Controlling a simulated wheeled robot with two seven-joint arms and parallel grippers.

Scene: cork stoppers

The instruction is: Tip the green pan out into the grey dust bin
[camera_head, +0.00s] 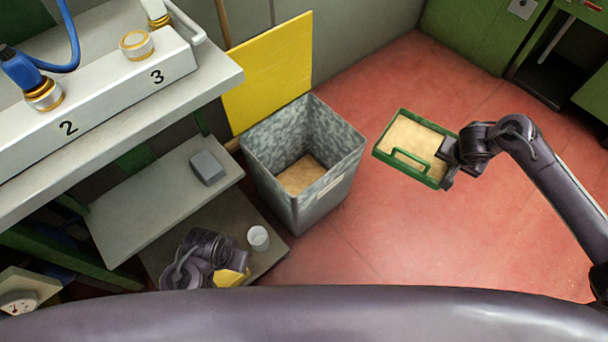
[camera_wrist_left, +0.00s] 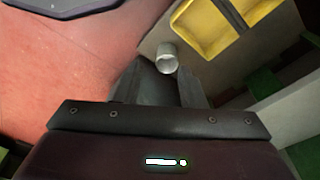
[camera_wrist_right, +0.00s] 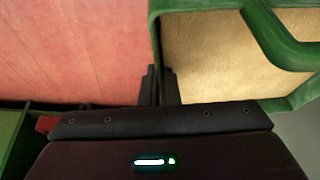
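The green pan (camera_head: 393,164), with its green handle, is held to the right of the bin and looks about level. Tan dust (camera_head: 416,140) covers its floor. My right gripper (camera_head: 446,162) is shut on the pan's right-hand wall; the right wrist view shows the fingers on either side of the green rim (camera_wrist_right: 157,50). The grey dust bin (camera_head: 322,205) stands upright on the floor, open at the top, with tan material at its bottom. My left gripper (camera_wrist_left: 158,88) is open and empty, low over the lower shelf; its fingertips are unclear in the head view.
A white cup (camera_head: 258,238) and a yellow tray (camera_head: 232,278) are near my left gripper. A grey block (camera_head: 207,167) lies on the shelf left of the bin. A yellow panel (camera_head: 270,70) stands behind the bin. Red floor around the pan is clear.

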